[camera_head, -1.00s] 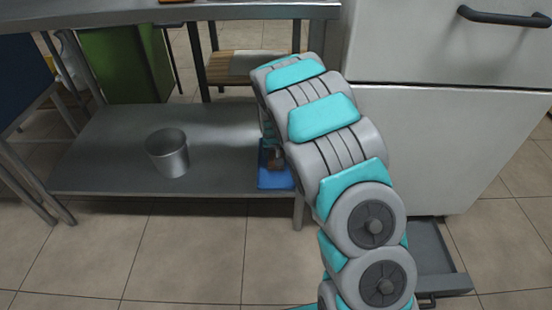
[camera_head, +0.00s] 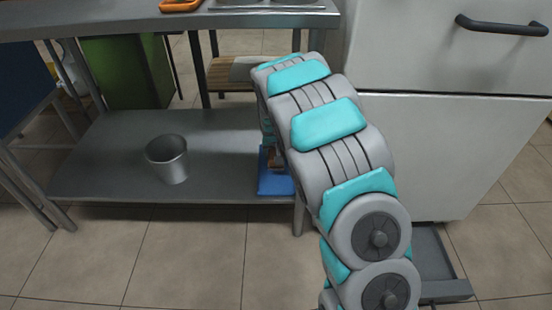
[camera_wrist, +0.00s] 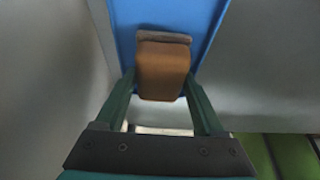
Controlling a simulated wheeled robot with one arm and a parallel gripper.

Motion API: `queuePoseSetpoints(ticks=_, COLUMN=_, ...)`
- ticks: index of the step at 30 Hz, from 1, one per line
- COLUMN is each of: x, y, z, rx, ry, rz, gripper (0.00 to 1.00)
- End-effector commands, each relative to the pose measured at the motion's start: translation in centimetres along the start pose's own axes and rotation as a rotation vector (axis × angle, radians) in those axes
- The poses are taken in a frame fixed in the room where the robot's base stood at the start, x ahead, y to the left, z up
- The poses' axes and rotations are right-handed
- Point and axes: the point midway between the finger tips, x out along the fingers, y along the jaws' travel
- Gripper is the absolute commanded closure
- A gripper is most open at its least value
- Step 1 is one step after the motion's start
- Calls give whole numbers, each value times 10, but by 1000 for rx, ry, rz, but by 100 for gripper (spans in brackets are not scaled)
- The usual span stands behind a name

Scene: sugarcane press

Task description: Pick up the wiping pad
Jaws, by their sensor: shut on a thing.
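The wiping pad, a brown block (camera_wrist: 163,68) with a greyish-brown strip along its far edge, sits between the two green fingers of my gripper (camera_wrist: 161,82) in the wrist view. My gripper is shut on it. A blue tray or mat (camera_wrist: 205,12) lies behind the pad. In the head view, the blue piece (camera_head: 273,186) lies at the right end of the lower shelf, and a small brown part of the pad (camera_head: 273,157) shows above it. My arm hides most of my gripper there. I cannot tell whether the pad touches the blue surface.
A metal cup (camera_head: 168,160) stands on the lower shelf (camera_head: 110,180), left of the blue piece. The tabletop (camera_head: 130,25) is above the shelf. A white cabinet (camera_head: 440,150) stands close on the right. A green bin (camera_head: 125,72) is behind.

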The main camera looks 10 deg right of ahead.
Motion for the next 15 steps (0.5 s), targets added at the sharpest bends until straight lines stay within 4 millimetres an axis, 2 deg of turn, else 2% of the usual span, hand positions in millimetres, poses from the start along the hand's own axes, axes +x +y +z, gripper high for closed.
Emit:
queuePoseSetpoints(ticks=7, x=-17, y=-3, z=24, rx=0, ry=0, rz=-1, gripper=92)
queuePoseSetpoints(ticks=15, x=-44, y=-6, z=75, rx=-1, ry=-1, rz=-1, gripper=92)
